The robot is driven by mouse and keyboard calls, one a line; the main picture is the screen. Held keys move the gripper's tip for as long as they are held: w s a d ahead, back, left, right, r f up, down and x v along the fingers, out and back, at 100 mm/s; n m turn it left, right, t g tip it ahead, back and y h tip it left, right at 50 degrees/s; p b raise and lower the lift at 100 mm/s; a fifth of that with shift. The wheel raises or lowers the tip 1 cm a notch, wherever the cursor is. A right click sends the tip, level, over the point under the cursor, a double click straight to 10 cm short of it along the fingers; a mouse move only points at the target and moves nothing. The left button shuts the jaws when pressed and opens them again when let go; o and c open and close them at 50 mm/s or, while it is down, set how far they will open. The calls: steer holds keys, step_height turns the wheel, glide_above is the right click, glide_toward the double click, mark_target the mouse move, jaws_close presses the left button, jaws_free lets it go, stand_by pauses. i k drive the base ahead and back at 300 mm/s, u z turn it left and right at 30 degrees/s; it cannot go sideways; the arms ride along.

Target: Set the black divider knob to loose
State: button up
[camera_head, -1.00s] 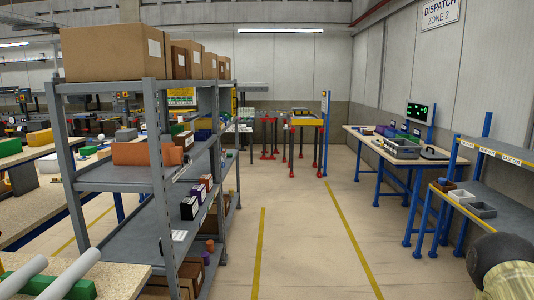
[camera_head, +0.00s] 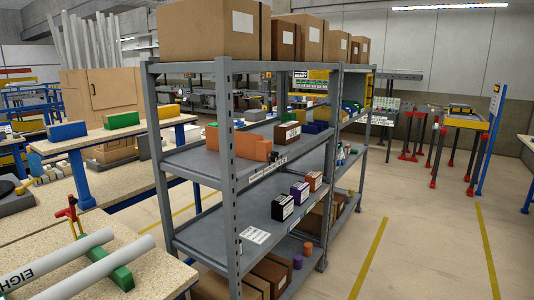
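I cannot make out a black divider knob in the head view. No spiral conveyor can be told for certain either; the machines at the back are small and partly hidden behind the shelf rack. My gripper is not in view.
A grey shelf rack (camera_head: 228,170) with cartons (camera_head: 210,30) on top stands close in the middle. A workbench (camera_head: 140,262) with grey tubes (camera_head: 62,268) is at lower left. A yellow-topped stand (camera_head: 466,122) is at back right. The floor (camera_head: 425,225) right of the rack is clear.

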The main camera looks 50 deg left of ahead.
mark_target(274, 156)
steer(key=u, duration=0.85)
steer(key=i, duration=0.85)
steer(key=u, duration=0.95)
